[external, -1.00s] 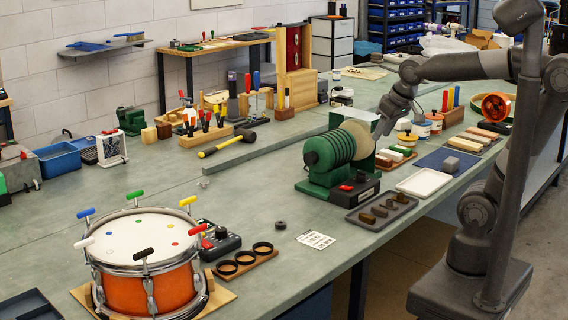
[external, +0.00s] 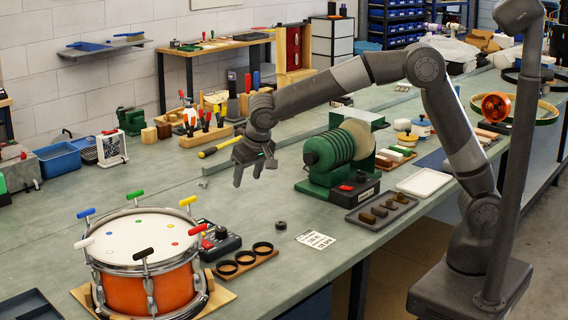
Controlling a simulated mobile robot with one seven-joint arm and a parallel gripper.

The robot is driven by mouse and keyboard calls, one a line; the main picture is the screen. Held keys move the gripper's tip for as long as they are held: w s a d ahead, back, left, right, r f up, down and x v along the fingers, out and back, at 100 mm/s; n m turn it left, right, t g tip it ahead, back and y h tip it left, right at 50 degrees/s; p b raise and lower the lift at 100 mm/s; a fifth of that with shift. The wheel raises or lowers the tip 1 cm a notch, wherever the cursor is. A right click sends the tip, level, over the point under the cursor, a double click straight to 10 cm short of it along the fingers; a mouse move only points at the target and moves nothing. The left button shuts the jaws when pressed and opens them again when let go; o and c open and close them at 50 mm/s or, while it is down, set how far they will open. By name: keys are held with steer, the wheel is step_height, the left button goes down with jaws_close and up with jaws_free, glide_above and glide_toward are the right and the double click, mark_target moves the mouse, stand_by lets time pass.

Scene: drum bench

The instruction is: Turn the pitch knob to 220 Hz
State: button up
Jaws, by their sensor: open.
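A dark control box (external: 221,240) with small knobs and a red part on it sits on the bench, just right of the drum (external: 148,262). It is the likely place of the pitch knob, but its markings are too small to read. My gripper (external: 254,177) is open and empty. It hangs above the bench, fingers pointing down, behind and slightly right of the box and well clear of it. A small dark round knob-like piece (external: 280,225) lies loose on the bench right of the box.
A wooden strip with dark rings (external: 243,258) lies in front of the box. A printed card (external: 316,239) lies to the right. A green machine with a ribbed drum (external: 336,150) stands right of my gripper. A yellow-black mallet (external: 217,146) lies behind. The bench below my gripper is clear.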

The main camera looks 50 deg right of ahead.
glide_toward(221, 229)
steer(key=x, duration=0.9)
steer(key=shift+w+r, duration=0.15)
steer(key=c, duration=1)
steer(key=shift+o, duration=0.2)
